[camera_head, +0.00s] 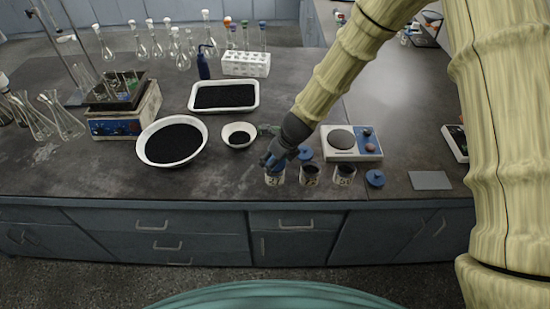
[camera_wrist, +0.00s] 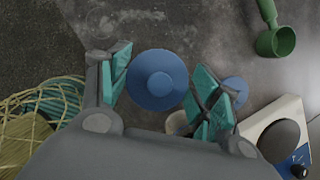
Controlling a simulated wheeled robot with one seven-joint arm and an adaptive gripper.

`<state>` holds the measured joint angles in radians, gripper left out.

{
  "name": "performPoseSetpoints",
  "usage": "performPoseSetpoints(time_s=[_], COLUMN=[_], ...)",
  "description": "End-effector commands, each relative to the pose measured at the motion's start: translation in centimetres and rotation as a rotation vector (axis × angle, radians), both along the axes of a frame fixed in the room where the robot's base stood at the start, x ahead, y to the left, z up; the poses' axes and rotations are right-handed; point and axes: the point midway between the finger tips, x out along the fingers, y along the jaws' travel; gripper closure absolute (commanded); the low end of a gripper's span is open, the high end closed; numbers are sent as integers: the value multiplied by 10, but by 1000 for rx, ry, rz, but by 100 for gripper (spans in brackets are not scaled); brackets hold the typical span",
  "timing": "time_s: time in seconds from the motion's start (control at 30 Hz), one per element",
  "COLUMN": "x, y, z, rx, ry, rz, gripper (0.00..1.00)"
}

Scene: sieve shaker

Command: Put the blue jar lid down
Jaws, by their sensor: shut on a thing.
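My gripper (camera_head: 271,161) is shut on a blue jar lid, just over the leftmost small jar (camera_head: 274,177) near the bench's front edge. In the wrist view, the round blue lid (camera_wrist: 157,79) sits between the teal finger pads of my gripper (camera_wrist: 166,84). A pale jar rim (camera_wrist: 177,123) shows partly below the held lid; whether lid and jar touch is unclear. Two more small jars (camera_head: 309,174) (camera_head: 344,175) with dark contents stand open to the right. A second blue lid (camera_head: 305,153) lies behind them, and a third (camera_head: 375,178) lies right of the jars.
A balance (camera_head: 351,143) stands behind the jars. A green scoop (camera_wrist: 276,40) lies nearby. A small white bowl (camera_head: 239,126), a large bowl (camera_head: 146,151) and a tray (camera_head: 224,83) hold dark grains. A grey plate (camera_head: 430,180) lies at right. The front left bench is clear.

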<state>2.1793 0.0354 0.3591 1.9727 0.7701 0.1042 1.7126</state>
Motion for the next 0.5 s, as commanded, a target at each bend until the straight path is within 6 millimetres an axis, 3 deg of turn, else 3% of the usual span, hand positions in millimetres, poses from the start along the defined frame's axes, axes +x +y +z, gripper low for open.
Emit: performPoseSetpoints(time_s=[0.17, 0.2, 0.3, 0.5], x=[0, 0, 0, 0], y=[0, 0, 0, 0], z=[-4, -3, -4, -4], rx=[0, 0, 0, 0], ry=[0, 0, 0, 0], rz=[-1, 0, 0, 0], gripper=[53, 30, 15, 15])
